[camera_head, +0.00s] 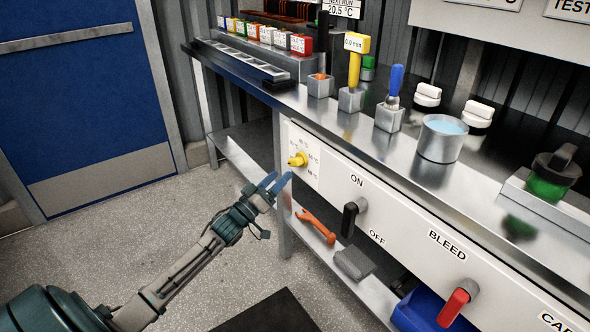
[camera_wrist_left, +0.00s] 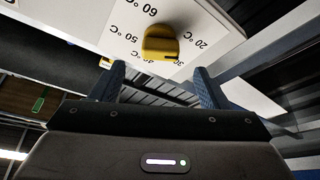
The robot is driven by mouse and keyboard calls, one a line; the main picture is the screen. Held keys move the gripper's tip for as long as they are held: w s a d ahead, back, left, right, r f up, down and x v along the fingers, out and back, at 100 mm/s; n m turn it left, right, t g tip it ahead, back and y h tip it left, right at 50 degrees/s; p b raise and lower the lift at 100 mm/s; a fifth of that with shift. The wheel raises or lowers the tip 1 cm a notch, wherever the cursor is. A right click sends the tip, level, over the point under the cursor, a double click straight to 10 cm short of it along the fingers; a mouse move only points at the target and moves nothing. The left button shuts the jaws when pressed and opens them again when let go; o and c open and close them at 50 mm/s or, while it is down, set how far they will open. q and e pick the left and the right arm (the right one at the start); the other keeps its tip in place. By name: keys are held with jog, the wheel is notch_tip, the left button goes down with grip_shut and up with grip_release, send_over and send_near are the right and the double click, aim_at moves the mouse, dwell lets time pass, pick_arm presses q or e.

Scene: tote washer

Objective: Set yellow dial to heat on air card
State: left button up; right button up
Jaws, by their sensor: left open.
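The yellow dial (camera_head: 297,160) sits on a white scale plate at the left end of the bench's front panel. My right gripper is out of view.
A black ON/OFF handle (camera_head: 352,218) and a red BLEED handle (camera_head: 456,305) stick out to the right. An orange wrench (camera_head: 316,227) lies on the lower shelf. The bench top (camera_head: 290,97) holds several tools and a metal cup (camera_head: 441,140). The floor at left is clear.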

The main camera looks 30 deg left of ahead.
aim_at(292, 164)
pick_arm(q)
jog(key=shift+p+x, duration=0.4)
jog(key=shift+x, duration=2.55)
jog(key=c, duration=1)
